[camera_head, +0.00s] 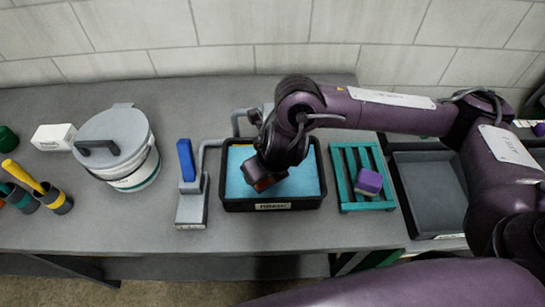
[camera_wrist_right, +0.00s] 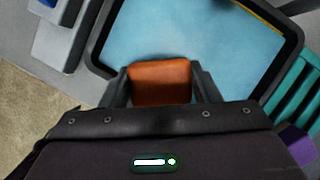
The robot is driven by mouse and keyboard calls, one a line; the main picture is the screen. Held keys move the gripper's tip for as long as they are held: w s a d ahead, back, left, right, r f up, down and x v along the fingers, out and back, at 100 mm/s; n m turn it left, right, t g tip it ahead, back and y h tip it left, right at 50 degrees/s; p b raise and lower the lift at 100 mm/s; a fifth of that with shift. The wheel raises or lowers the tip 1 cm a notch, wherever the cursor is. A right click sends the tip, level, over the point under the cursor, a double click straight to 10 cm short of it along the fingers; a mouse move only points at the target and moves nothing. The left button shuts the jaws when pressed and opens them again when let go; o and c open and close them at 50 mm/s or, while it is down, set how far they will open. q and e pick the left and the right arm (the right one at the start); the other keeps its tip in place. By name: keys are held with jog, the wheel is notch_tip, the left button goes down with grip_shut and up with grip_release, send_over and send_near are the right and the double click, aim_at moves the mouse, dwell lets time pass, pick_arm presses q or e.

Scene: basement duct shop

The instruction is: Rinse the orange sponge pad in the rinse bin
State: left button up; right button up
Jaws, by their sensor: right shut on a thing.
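The rinse bin (camera_head: 316,190) is a black-rimmed bin of light blue water in the middle of the bench, with a label on its front. My right gripper (camera_head: 262,180) is over the bin's left half, pointing down. It is shut on the orange sponge pad (camera_wrist_right: 160,82), which shows between its two fingers in the right wrist view. In the head view only a small orange bit of the pad shows under the gripper. The pad is over the water; I cannot tell whether it touches it. My left gripper is not in view.
A teal rack (camera_head: 347,170) with a purple pad (camera_head: 369,181) stands right of the bin, then a grey tray (camera_head: 432,190). Left are a blue-handled tool (camera_head: 190,195), a lidded pot (camera_head: 117,145), a white box (camera_head: 53,137) and cups with coloured handles (camera_head: 57,200).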

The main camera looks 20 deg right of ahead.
jog(key=n, duration=0.1)
jog(key=n+y, duration=0.1)
jog(key=w+n+g, duration=0.1)
jog(key=n, duration=0.1)
jog(key=shift+d+f, duration=0.1)
jog(key=shift+d, duration=0.25)
jog(key=n, duration=0.1)
jog(key=n+y, duration=0.1)
jog(key=n+p, duration=0.1)
jog(key=shift+w+d+f+g, duration=0.1)
jog(key=shift+w+d+g, duration=0.2)
jog(key=n, duration=0.1)
jog(key=d+n+g, duration=0.1)
jog(key=n, duration=0.1)
jog(key=shift+w+f+y, duration=0.1)
jog(key=shift+w+y, duration=0.25)
jog(key=shift+y, duration=0.05)
jog(key=shift+w+d+f+n+g+b, duration=0.15)
jog(key=shift+f+n+b, duration=0.3)
jog(key=shift+f, duration=0.65)
jog(key=shift+d+f+n+g+b, duration=0.2)
jog(key=shift+f+n+b, duration=0.25)
jog(key=shift+f, duration=0.6)
jog(key=shift+w+d+f+n+g+b, duration=0.15)
jog(key=shift+f+n+b, duration=0.25)
jog(key=shift+f, duration=0.7)
jog(key=shift+s, duration=0.1)
jog(key=shift+f+b, duration=0.4)
jog(key=shift+b, duration=0.2)
